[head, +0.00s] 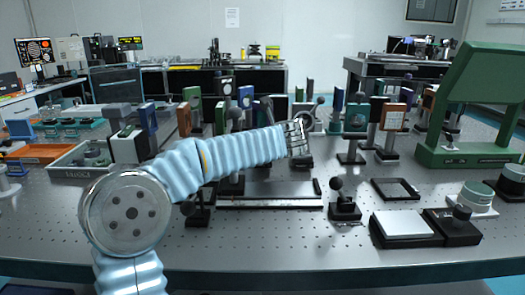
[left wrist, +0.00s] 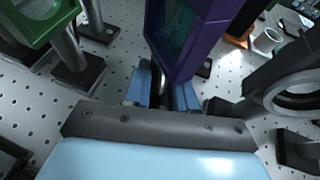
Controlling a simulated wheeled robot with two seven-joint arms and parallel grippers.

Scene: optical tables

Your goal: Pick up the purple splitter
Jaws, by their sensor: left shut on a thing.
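The purple splitter (left wrist: 208,38) is a purple square frame with a dark teal plate. It stands at the top middle of the left wrist view, tilted in the picture, close in front of my left gripper (left wrist: 164,90). The two blue fingers are shut on its dark post, one on each side, below the frame. The post's foot is hidden by the gripper. In the head view my left arm (head: 235,157) reaches from the lower left to the middle of the table. Its fingers are not clear there, and I cannot pick out the splitter. My right gripper is in neither view.
The head view shows several post-mounted optics, a large green frame (head: 440,155) at right and an empty black tray (head: 396,189).

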